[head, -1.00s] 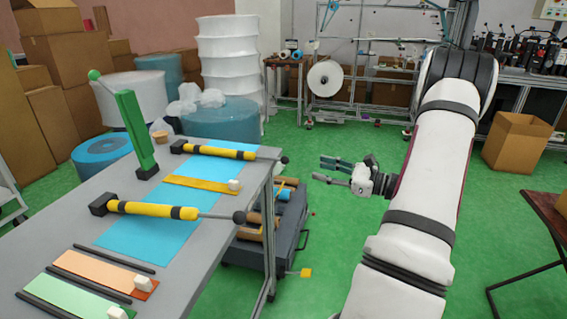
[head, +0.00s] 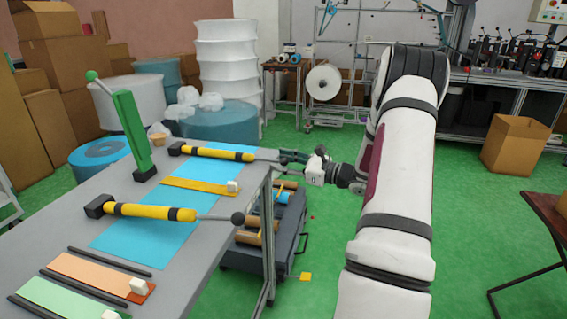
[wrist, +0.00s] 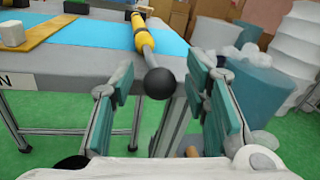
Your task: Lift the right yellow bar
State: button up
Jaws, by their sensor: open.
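Two yellow bars with black bands, grey rods and dark ball ends lie across the table in the head view. The far one (head: 222,153) extends further right; the near one (head: 150,210) is closer to me. My gripper (head: 285,157) is at the table's right edge, by the far bar's ball end, which it partly hides. In the wrist view a yellow bar (wrist: 140,36) points toward me, its black ball (wrist: 160,83) showing between the two teal fingers of my gripper (wrist: 158,72). The fingers are apart, with visible gaps on both sides of the ball.
The grey table (head: 60,222) carries a blue sheet (head: 140,240), a green upright lever (head: 131,132), and orange and green strips with white blocks. A dark cart (head: 262,250) stands under the table's right side.

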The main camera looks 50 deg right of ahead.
grip_shut()
jog(key=shift+r, duration=0.15)
notch_tip(320, 180, up, 5)
jog(key=p, duration=0.3)
jog(key=shift+w+a+r, duration=0.1)
jog(key=shift+w, duration=0.05)
jog(key=shift+w+r, duration=0.1)
